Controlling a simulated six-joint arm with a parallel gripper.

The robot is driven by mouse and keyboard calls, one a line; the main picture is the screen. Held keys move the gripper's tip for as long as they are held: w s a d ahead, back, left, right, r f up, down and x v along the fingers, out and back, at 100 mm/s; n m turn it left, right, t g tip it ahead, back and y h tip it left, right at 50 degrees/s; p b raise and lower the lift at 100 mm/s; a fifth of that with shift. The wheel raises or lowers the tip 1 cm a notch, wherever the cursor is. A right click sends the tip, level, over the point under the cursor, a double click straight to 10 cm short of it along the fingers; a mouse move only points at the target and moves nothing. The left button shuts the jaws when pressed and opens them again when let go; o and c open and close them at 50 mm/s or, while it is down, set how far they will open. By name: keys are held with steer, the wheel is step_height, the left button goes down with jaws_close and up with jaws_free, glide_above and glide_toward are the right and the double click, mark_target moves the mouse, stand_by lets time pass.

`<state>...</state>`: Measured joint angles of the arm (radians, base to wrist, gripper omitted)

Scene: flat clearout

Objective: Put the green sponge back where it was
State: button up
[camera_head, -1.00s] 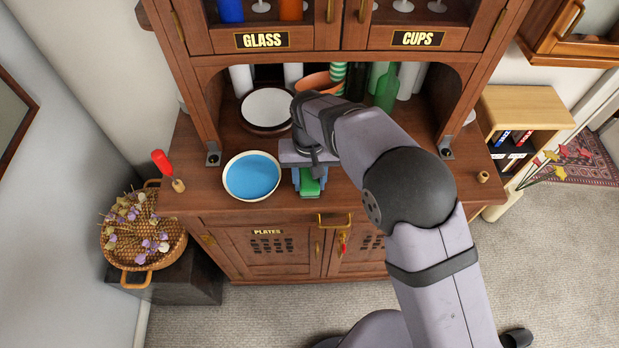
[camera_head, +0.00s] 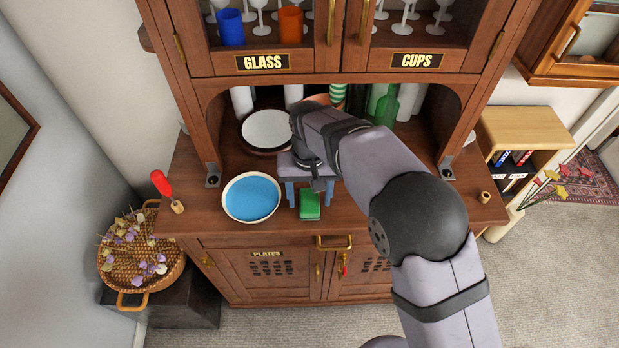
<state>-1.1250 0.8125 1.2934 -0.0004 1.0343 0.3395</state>
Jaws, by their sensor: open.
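The green sponge (camera_head: 310,205) lies on the brown wooden counter (camera_head: 400,211) of the cabinet, near its front edge. My gripper (camera_head: 308,194) points down over the counter from above, with its two blue fingers spread to the left and right of the sponge. The jaws are open. The sponge's back part is partly hidden under my gripper. I cannot tell whether the fingers touch it.
A blue-and-white bowl (camera_head: 251,199) stands close to the left of the sponge. A red-handled tool (camera_head: 162,184) stands at the counter's left end. A white plate (camera_head: 268,130) and green bottles (camera_head: 387,108) are behind. The counter to the right is mostly clear.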

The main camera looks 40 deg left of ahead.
mark_target(312, 202)
step_height(312, 202, up, 10)
steer(key=b, duration=0.1)
steer(key=shift+f+b, duration=0.25)
steer(key=shift+b, duration=0.15)
steer(key=w+d+f+m, duration=0.15)
steer(key=w+d, duration=0.45)
steer(key=d, duration=0.6)
steer(key=w+d+m, duration=0.3)
steer(key=w+d, duration=0.2)
steer(key=d, duration=0.7)
steer(key=s+d+f+m, duration=0.2)
steer(key=s+d, duration=0.3)
steer(key=d, duration=0.6)
steer(key=s+d+f+m, duration=0.2)
steer(key=s+d+f, duration=0.2)
steer(key=d, duration=0.8)
steer(key=shift+s, duration=1.2)
steer(key=shift+a+f+m, duration=0.1)
steer(key=shift+m, duration=0.15)
